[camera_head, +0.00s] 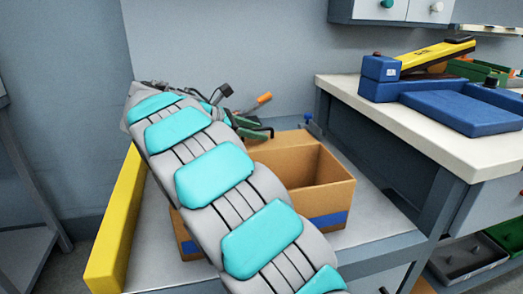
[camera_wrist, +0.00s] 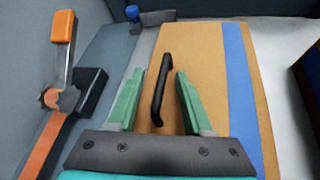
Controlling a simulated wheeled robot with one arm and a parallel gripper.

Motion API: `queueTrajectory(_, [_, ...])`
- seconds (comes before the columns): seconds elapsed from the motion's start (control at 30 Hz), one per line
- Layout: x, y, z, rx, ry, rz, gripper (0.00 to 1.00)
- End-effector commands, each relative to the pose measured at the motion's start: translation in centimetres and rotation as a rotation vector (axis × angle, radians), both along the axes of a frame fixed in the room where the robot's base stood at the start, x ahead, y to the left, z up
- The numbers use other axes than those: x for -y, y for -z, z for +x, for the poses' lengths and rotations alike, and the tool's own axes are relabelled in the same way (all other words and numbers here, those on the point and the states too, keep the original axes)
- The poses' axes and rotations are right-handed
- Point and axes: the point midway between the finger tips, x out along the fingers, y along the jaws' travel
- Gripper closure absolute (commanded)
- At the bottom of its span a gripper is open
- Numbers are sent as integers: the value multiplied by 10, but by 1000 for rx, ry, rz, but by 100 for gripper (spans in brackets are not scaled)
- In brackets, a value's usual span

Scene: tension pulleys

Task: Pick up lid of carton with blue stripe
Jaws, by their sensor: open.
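The open brown carton (camera_head: 320,190) with a blue stripe low on its side (camera_head: 329,220) stands on the grey bench, partly hidden by my arm. In the wrist view, a flat brown lid (camera_wrist: 195,60) has a blue stripe (camera_wrist: 240,90) along its right side and a black bar handle (camera_wrist: 161,88). My gripper (camera_wrist: 165,75) is open, with its green fingers on either side of the handle; contact cannot be told. In the head view, my gripper (camera_head: 256,130) is by the carton's far left, largely hidden by my arm. The lid cannot be made out clearly there.
An orange-handled lever (camera_wrist: 62,40) stands left of the lid, close to my gripper. A small blue knob (camera_head: 307,118) is behind the carton. A yellow bar (camera_head: 116,225) edges the bench's left. A white-topped counter (camera_head: 410,120) with blue and yellow equipment stands at right.

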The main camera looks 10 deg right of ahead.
Motion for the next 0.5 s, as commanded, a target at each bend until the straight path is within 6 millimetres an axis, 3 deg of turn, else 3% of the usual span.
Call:
queueTrajectory(0.1, [0,0,0,0,0,0,50])
queueTrajectory(0.5, [0,-1,0,1,0,0,94])
